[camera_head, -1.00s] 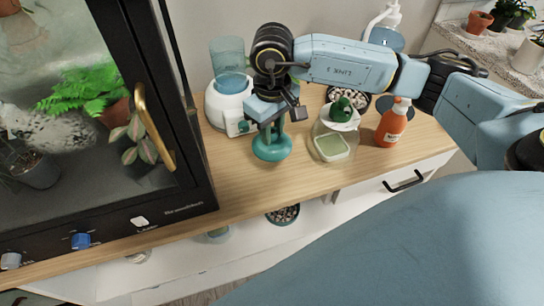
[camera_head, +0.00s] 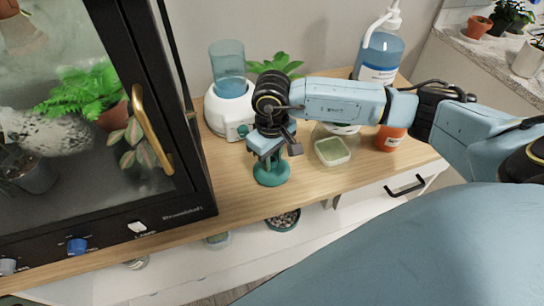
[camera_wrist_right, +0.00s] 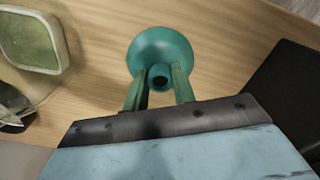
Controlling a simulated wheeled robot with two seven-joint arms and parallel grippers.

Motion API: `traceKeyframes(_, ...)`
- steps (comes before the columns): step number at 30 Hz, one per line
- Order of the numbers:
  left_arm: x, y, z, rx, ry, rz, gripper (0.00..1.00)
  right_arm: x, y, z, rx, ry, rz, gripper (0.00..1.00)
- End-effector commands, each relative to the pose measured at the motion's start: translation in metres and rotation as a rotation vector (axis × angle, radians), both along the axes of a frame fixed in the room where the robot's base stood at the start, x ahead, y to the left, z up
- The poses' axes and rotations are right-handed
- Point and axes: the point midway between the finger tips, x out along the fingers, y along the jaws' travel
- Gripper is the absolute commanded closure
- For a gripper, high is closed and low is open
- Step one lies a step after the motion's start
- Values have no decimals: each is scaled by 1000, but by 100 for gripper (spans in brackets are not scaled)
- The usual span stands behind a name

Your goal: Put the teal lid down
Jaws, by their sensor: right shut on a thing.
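The teal lid (camera_head: 271,174) is round with a knob on top. It is at the wooden cabinet top, in front of the white humidifier. My right gripper (camera_head: 269,157) is shut on its knob from above. In the right wrist view the lid (camera_wrist_right: 160,47) is below my right gripper (camera_wrist_right: 158,80), with one finger on each side of the knob. The lid looks level and close to the wood; I cannot tell whether it touches. My left gripper is not in view.
The humidifier (camera_head: 226,108) with a blue tank stands behind the lid. A square green-filled container (camera_head: 332,151), an orange bottle (camera_head: 389,139) and a blue pump bottle (camera_head: 379,55) stand to the right. The glass plant case (camera_head: 199,175) is at left. The wooden top (camera_head: 232,190) is bare around the lid.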

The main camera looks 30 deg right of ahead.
Motion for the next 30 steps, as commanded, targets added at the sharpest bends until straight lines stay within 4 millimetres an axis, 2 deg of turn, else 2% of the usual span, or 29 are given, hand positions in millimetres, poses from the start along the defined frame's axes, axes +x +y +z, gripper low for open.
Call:
traceKeyframes(1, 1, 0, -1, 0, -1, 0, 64, 0, 0, -1, 0, -1, 0, 100)
traceKeyframes(2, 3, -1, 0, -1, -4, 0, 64, 0, 0, -1, 0, 0, 0, 70)
traceKeyframes(6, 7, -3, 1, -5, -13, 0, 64, 0, 0, 0, 0, 0, 0, 52)
traceKeyframes(17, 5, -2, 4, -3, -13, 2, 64, 0, 0, 3, 0, 0, 0, 52)
traceKeyframes(22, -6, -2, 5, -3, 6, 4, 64, 1, -1, 29, -1, -5, 0, 52)
traceKeyframes(30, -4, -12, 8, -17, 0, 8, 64, 1, 0, 70, 0, -3, 0, 52)
